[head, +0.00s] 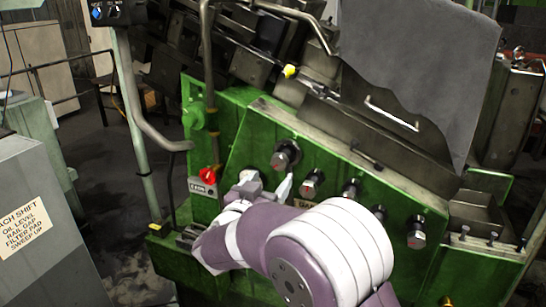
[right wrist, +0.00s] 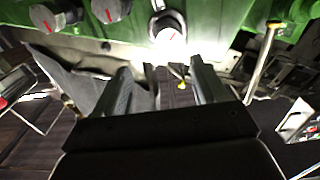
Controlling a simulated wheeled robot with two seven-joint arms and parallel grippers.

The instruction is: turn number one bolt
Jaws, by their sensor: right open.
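A row of bolts with large hex heads runs along the sloping front of the green machine. One bolt head (head: 286,155) is just above my right gripper (head: 265,186); others (head: 312,183) run down to the right. Two more bolts show at that view's top left. I cannot read which bolt is number one. My left gripper is out of view.
A red knob (head: 207,175) sits on a small box left of the bolts. A grey guard (head: 420,70) and a metal bar handle (head: 391,113) are above the row. A grey cabinet (head: 40,220) with a sign stands at left. Dark floor lies between.

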